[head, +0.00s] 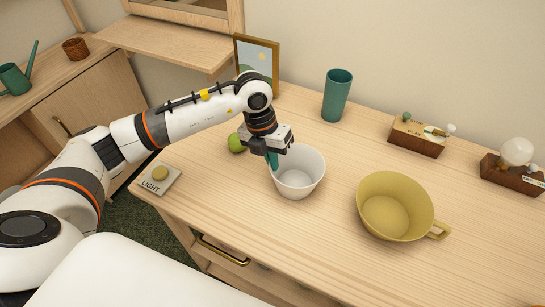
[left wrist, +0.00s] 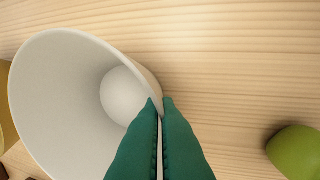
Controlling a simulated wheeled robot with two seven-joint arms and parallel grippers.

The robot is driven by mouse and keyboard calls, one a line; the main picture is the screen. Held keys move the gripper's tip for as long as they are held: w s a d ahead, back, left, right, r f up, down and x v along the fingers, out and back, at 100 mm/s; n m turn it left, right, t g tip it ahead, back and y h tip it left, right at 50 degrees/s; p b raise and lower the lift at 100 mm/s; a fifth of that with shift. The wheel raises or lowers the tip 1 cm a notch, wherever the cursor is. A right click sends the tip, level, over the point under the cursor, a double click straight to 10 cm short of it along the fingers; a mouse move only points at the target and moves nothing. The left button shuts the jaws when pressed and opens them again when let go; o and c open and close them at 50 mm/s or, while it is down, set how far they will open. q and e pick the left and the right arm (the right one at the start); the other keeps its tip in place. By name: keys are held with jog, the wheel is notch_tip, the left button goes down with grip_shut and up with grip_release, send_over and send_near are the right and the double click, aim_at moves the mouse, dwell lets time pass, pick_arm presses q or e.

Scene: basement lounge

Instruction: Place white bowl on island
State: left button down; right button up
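The white bowl (head: 303,184) is upright at the wooden counter, left of the yellow cup; it also fills the left of the left wrist view (left wrist: 50,95). My left gripper (head: 272,160) is at the bowl's left rim. In the left wrist view its green fingers (left wrist: 160,105) are pressed nearly together with the bowl's wall between their tips. The bowl looks to be on the counter top, but a small gap under it cannot be ruled out. My right gripper is out of view. I cannot tell which surface is the island.
A yellow cup (head: 385,215) stands right of the bowl. A green fruit (head: 236,143) lies left of my gripper, near a picture frame (head: 257,58).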

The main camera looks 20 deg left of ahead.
pick_arm(q)
jog(key=shift+f, duration=0.1)
jog(key=c, duration=2.1)
grip_release()
jog(key=o, duration=0.4)
jog(key=shift+r, duration=0.3)
jog(key=b+v, duration=0.1)
jog(key=v, duration=1)
jog(key=shift+a+r, duration=0.15)
jog(key=shift+r, duration=0.15)
